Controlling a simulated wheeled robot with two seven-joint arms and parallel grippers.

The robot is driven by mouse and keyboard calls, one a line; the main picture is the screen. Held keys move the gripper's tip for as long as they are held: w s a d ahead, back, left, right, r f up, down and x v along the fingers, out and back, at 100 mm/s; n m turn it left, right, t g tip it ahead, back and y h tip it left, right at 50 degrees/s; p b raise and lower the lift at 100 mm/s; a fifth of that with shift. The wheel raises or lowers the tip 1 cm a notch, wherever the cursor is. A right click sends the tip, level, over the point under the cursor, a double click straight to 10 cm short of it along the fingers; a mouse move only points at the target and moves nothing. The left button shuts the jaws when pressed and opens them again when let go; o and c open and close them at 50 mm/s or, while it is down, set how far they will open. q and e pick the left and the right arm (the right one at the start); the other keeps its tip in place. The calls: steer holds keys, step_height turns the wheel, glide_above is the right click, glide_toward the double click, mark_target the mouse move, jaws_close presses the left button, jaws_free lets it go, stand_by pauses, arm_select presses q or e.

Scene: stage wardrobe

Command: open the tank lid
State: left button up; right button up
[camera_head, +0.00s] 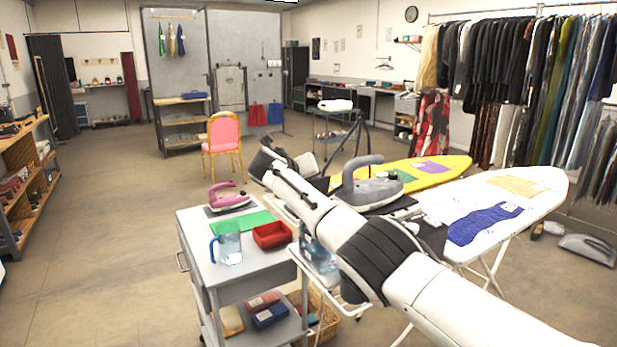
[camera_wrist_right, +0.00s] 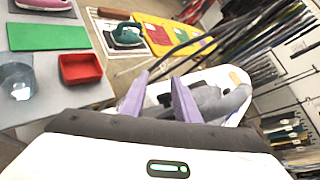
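A grey iron-like appliance (camera_head: 375,190) with a looped handle stands near the left end of the white ironing board. It also shows in the right wrist view (camera_wrist_right: 215,103), partly behind my fingers. A blue see-through part (camera_head: 320,256), perhaps a tank, shows below it, partly covered by my right arm. I cannot make out a lid. My right gripper (camera_wrist_right: 160,77) has its two purple fingers apart with nothing between them, in front of and left of the grey appliance. In the head view my right arm crosses the middle and its fingertips are hard to make out. My left gripper is out of view.
A grey cart (camera_head: 197,240) left of my arm holds a water jug (camera_head: 229,246), a red tray (camera_head: 272,235), a green mat (camera_head: 243,224) and a pink iron (camera_head: 228,196). A white ironing board (camera_head: 535,182) and a yellow one (camera_head: 450,167) lie right. Floor left is clear.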

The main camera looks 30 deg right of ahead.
steer(key=shift+a+f, duration=0.15)
steer(key=shift+f, duration=0.25)
steer(key=shift+v, duration=0.85)
steer(key=b+v, duration=0.1)
steer(key=v, duration=0.8)
steer(key=shift+r, duration=0.25)
steer(key=shift+w+d, duration=0.1)
steer(key=shift+d, duration=0.15)
